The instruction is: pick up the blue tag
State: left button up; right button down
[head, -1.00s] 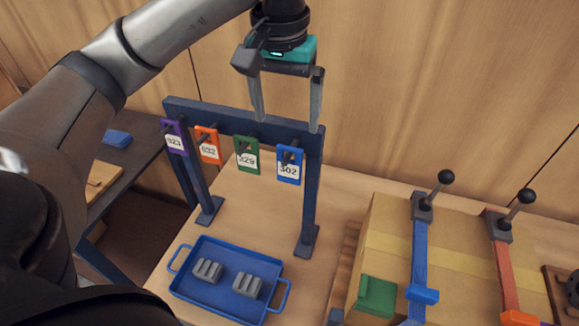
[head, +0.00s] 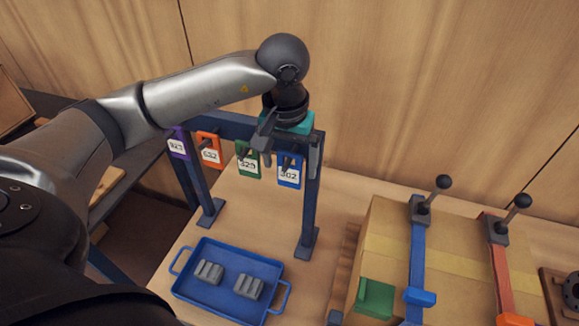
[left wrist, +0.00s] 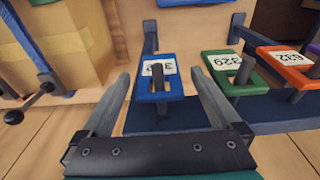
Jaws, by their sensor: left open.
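The blue tag (head: 290,171), marked 302, hangs on a peg at the right end of a dark blue rack (head: 236,127). In the left wrist view the blue tag (left wrist: 146,93) lies ahead, between the two fingers, with its peg through its slot. My left gripper (left wrist: 163,92) is open and empty, with one finger on each side of the tag. In the head view the left gripper (head: 290,155) is at the rack's right end, its fingers partly hidden. I cannot tell if the fingers touch the tag. My right gripper is not in view.
Green (head: 247,160), orange (head: 209,149) and purple (head: 177,143) tags hang to the left on the same rack. A blue tray (head: 226,306) with two grey blocks sits below. A strapped cardboard box (head: 385,232) stands to the right. A wooden wall is behind.

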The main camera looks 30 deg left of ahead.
pick_arm(q)
jog(key=shift+f, duration=0.1)
jog(key=shift+c, duration=0.2)
jog(key=c, duration=1.4)
